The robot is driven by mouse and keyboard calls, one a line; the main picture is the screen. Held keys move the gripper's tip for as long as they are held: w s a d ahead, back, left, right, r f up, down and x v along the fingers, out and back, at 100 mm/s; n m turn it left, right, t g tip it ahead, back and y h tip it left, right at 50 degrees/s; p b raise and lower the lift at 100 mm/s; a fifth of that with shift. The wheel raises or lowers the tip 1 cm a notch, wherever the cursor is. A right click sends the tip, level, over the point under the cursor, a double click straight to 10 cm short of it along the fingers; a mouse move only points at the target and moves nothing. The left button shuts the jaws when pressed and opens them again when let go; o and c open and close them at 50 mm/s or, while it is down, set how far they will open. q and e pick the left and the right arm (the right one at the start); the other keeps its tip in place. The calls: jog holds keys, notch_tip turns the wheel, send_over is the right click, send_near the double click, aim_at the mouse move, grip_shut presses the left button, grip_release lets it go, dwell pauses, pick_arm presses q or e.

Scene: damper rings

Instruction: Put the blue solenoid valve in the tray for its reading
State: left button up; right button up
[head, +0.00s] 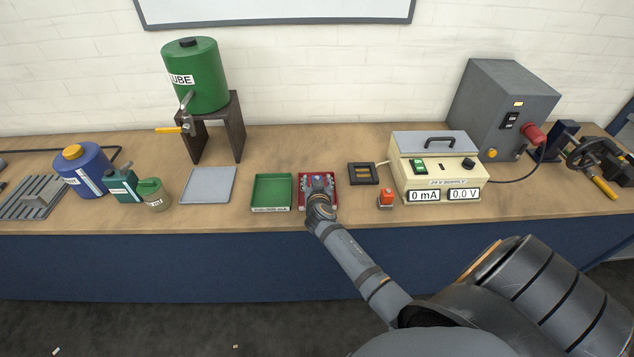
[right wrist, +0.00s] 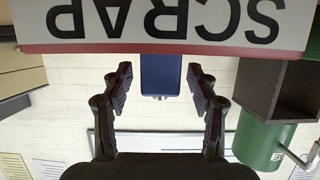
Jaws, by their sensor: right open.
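The blue solenoid valve (right wrist: 160,75) shows in the right wrist view as a blue block past the SCRAP label, between my fingers. It appears to stand in the red tray (head: 304,205), whose front wall (right wrist: 160,48) carries that label; the picture there is upside down. My right gripper (head: 320,184) is over the red tray in the head view and hides much of it. Its two fingers (right wrist: 160,95) are spread on either side of the valve, with gaps showing. A green tray (head: 271,191) beside the red one looks empty; its label is too small to read. My left gripper is out of view.
A black square frame (head: 363,173) and an orange-topped block (head: 386,198) lie right of the red tray. The supply (head: 438,170) reads 0 mA and 0.0 V. A grey plate (head: 208,185) lies left of the green tray. A green LUBE tank (head: 197,76) stands behind.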

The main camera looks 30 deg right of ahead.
jog(key=v, duration=1.2)
jog(key=shift+w, duration=0.1)
jog(key=shift+c, duration=0.2)
grip_shut()
dwell(0.9)
